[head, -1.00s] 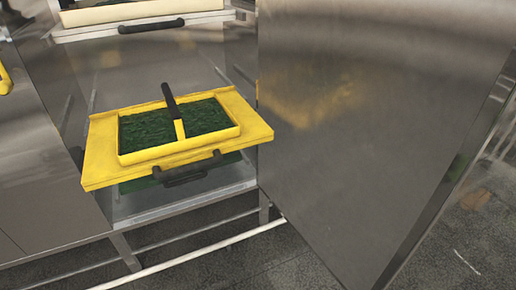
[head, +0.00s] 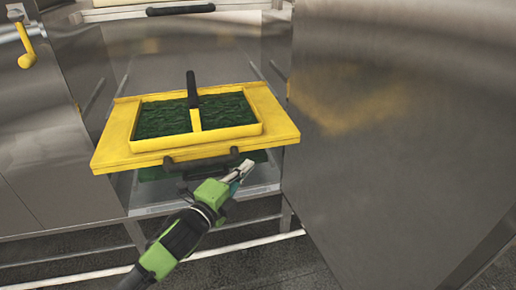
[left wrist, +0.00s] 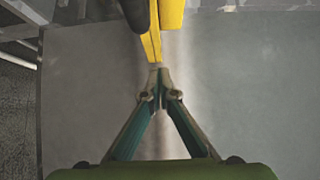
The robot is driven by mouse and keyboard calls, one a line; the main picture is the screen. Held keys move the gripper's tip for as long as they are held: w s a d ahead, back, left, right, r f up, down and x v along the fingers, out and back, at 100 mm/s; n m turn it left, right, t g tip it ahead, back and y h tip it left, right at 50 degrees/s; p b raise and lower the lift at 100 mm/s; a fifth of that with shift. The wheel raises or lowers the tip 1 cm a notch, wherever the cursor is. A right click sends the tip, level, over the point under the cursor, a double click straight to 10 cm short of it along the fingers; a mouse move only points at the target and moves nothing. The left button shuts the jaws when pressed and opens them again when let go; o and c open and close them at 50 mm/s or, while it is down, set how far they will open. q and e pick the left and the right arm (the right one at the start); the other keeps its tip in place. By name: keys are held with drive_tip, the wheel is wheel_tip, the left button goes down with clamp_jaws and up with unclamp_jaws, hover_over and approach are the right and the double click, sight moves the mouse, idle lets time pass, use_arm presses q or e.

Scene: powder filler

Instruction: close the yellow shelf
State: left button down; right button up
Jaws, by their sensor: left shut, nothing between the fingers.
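The yellow shelf (head: 112,148) is pulled out of the metal cabinet, with a yellow-rimmed tray of green material on it. A dark handle (head: 190,160) runs along its front edge. My left gripper (head: 246,165) is shut and empty, just in front of and below the shelf's front edge, right of the handle. In the left wrist view the closed fingertips (left wrist: 158,72) are at or very near the yellow shelf edge (left wrist: 171,14); I cannot tell whether they touch. My right gripper is in neither view.
A large open metal door (head: 390,120) stands to the right of the shelf. Another shelf with a dark handle (head: 180,10) is above. A yellow crank handle (head: 26,58) is at upper left.

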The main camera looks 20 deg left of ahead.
use_arm(q)
drive_tip(key=b, duration=0.2)
approach(262, 140)
drive_tip(key=w+d, duration=0.2)
drive_tip(key=d, duration=0.1)
drive_tip(key=w, duration=0.1)
drive_tip(key=w+a+b, duration=0.1)
drive_tip(key=w, duration=0.1)
drive_tip(key=shift+w+a, duration=0.35)
drive_tip(key=shift+w, duration=0.05)
